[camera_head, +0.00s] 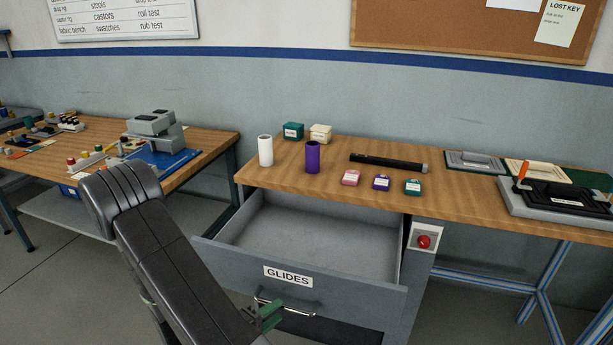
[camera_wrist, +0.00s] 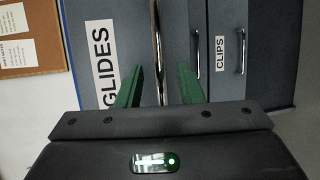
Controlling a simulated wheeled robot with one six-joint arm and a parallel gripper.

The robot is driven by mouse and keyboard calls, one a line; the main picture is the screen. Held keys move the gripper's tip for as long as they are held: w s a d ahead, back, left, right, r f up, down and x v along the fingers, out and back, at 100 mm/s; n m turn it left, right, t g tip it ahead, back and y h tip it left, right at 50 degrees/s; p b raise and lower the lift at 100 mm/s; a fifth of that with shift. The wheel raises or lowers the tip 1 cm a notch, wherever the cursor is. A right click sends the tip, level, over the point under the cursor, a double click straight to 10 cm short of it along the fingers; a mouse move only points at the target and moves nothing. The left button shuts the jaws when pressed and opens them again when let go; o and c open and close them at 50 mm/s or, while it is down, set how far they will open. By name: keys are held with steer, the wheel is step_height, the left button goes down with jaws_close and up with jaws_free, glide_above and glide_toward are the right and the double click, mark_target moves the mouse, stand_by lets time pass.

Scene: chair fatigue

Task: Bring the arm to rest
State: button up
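My gripper (camera_wrist: 160,80) is open, its two green fingers spread apart. In the head view one green finger (camera_head: 270,314) shows at the right end of my dark arm, just in front of the GLIDES drawer. The drawer (camera_head: 230,257) is pulled open under the bench, and the part of its inside that shows is empty. Its silver handle (camera_head: 287,307) also shows in the wrist view (camera_wrist: 157,45), lined up with the gap between the fingers. Neither finger visibly grips it. I cannot tell how deep the handle sits between them.
The bench (camera_head: 455,205) above holds a white cylinder (camera_head: 265,150), a purple cylinder (camera_head: 313,157), a black rod (camera_head: 388,162) and several small boxes. A red button (camera_head: 424,242) is right of the drawer. A CLIPS drawer (camera_wrist: 228,40) shows beside it. Another bench (camera_head: 212,140) stands left.

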mark_target(283, 306)
steer(key=shift+x, duration=1.9)
